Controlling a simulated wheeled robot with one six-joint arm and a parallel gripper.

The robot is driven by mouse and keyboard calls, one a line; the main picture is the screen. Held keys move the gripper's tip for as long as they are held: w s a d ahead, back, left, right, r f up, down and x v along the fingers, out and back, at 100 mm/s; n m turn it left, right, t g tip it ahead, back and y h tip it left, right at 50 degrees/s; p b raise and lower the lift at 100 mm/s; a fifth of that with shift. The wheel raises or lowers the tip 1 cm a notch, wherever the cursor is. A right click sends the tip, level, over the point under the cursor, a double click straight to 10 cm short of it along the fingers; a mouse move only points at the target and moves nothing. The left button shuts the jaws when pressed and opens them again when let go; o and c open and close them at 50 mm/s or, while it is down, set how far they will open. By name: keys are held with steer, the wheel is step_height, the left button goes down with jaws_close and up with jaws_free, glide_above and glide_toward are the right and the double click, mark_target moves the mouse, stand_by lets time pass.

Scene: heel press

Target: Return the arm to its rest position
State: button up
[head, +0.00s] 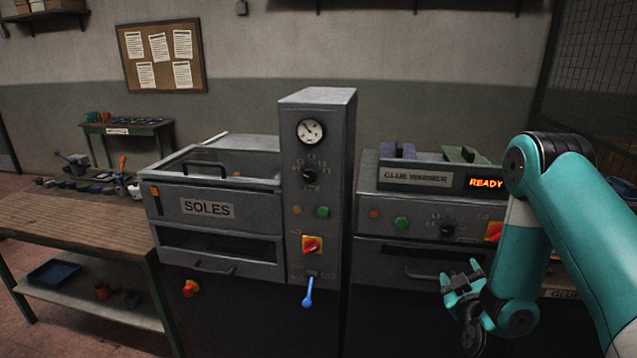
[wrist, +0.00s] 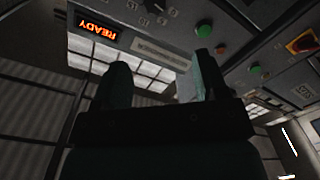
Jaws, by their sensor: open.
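My gripper (head: 462,283) is at the lower right in the head view, in front of the glue warmer (head: 417,178). Its jaws are open, with nothing seen between them. My teal arm (head: 585,235) reaches in from the right edge and bends down at the elbow. In the wrist view the two fingers of my gripper (wrist: 160,80) stand apart. Beyond them the READY display (wrist: 94,28) shows upside down.
The SOLES machine (head: 207,208) stands at centre left beside a tall control column (head: 318,100) with a gauge and a blue lever (head: 308,292). A wooden workbench (head: 75,222) is at the left. Open space lies in front of the machines.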

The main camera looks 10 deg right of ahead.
steer(key=a+r+g+y+b, duration=0.15)
steer(key=a+r+y, duration=0.25)
steer(key=a, duration=0.4)
steer(key=a+r+g+y, duration=0.3)
steer(key=a+r+y, duration=0.15)
steer(key=a, duration=0.35)
steer(key=s+a+r+n+g+y+b, duration=0.1)
steer(key=s+a+r+g, duration=0.15)
steer(key=s+a, duration=0.2)
steer(key=s+a+r+n+g+y, duration=0.1)
steer(key=s+a+r+g+y, duration=0.1)
steer(key=s+a+g, duration=0.25)
steer(key=s+r+g+h, duration=0.1)
steer(key=s+r+g, duration=0.1)
steer(key=s, duration=0.7)
steer(key=s+r+g+h+b, duration=0.1)
steer(key=s+r+g, duration=0.1)
steer(key=s, duration=0.8)
steer(key=shift+s+d+n+g, duration=0.2)
steer(key=shift+s+n+g, duration=0.1)
steer(key=shift+g, duration=0.35)
steer(key=shift+w, duration=0.1)
